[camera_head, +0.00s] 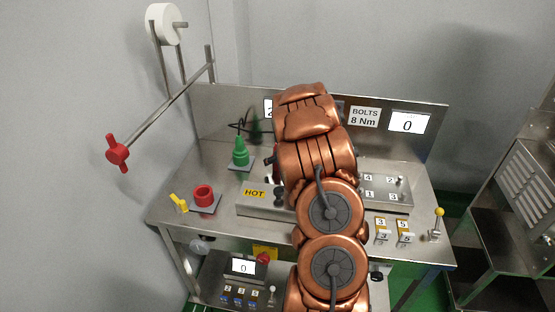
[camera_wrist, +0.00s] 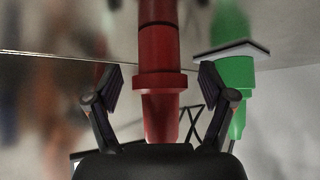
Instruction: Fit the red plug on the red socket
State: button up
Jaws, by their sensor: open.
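The red socket (camera_head: 203,193) is a short, open-topped red ring on a grey plate at the left of the steel bench. The red plug (camera_wrist: 160,120) shows in the wrist view as a red stepped cylinder with a wider collar. My gripper (camera_wrist: 162,85) is open, with one finger on each side of the plug. Gaps show between the fingers and the plug. In the head view my copper-coloured arm hides the gripper and the plug. The wrist view appears upside down, so the plug seems upright.
A green connector (camera_head: 240,152) stands on its plate behind the red socket and also shows in the wrist view (camera_wrist: 237,70). A yellow part (camera_head: 178,203) lies left of the socket. A rod with a red handle (camera_head: 117,150) overhangs the left.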

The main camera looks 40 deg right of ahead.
jog(key=c, duration=1.3)
jog(key=shift+c, duration=0.2)
